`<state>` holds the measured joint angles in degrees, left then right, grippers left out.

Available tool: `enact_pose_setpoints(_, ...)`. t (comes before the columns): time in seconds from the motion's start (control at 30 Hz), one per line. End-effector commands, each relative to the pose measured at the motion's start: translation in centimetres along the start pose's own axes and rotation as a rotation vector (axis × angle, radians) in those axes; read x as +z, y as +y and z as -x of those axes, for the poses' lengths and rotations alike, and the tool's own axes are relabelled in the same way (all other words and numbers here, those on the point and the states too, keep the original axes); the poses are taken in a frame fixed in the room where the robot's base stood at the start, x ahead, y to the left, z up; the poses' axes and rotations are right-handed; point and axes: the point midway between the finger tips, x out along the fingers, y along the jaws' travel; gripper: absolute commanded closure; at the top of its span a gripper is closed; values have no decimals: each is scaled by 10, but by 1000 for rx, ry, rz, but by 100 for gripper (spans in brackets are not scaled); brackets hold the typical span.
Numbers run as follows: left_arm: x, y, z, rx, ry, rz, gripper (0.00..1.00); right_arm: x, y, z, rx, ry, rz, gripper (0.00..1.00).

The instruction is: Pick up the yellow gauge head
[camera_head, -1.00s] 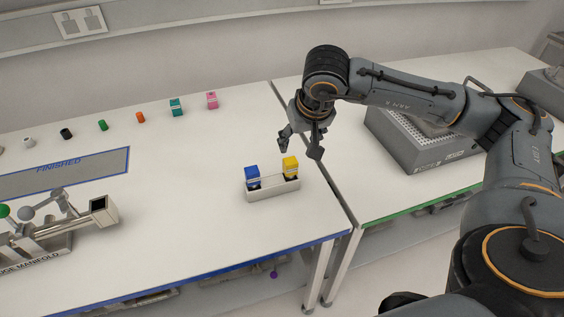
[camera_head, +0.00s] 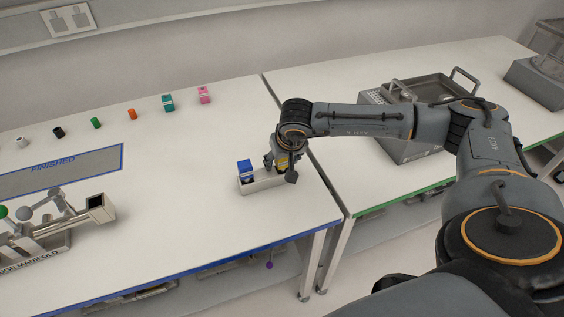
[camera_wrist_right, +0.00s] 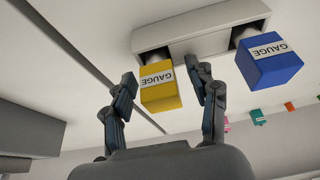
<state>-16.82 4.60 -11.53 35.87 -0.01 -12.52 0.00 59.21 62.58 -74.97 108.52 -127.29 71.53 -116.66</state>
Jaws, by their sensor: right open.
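The yellow gauge head (camera_wrist_right: 161,86) stands in a white holder (camera_wrist_right: 194,30) and carries a white label reading GAUGE. It shows only partly in the head view (camera_head: 282,161), mostly covered by my right gripper (camera_head: 282,168). In the right wrist view my right gripper (camera_wrist_right: 168,95) is open, with one finger on each side of the yellow gauge head. Small gaps seem to show between the fingers and it; contact is hard to tell. A blue gauge head (camera_head: 245,169) stands in the holder's left end (camera_head: 262,185). My left gripper is not in view.
A metal manifold (camera_head: 50,230) stands at the table's left front. A marked FINISHED area (camera_head: 60,172) lies behind it. Several small coloured pieces line the back, including a pink one (camera_head: 205,95). A grey box with a handled tray (camera_head: 412,140) stands on the right table.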

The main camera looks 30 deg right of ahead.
Motion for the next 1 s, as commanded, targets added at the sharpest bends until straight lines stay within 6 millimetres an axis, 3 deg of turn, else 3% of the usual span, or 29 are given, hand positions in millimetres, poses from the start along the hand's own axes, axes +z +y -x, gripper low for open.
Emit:
enact_pose_setpoints(0.2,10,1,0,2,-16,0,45,0,0,-1,0,1,0,44)
enact_pose_setpoints(0.4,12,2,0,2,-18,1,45,0,0,0,0,1,0,84)
enact_pose_setpoints(0.5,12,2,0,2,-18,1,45,0,0,0,0,1,0,100)
enact_pose_setpoints(0.77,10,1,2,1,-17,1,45,-2,0,3,0,2,0,100)
enact_pose_setpoints(1.0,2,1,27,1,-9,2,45,-21,-5,38,0,3,-7,100)
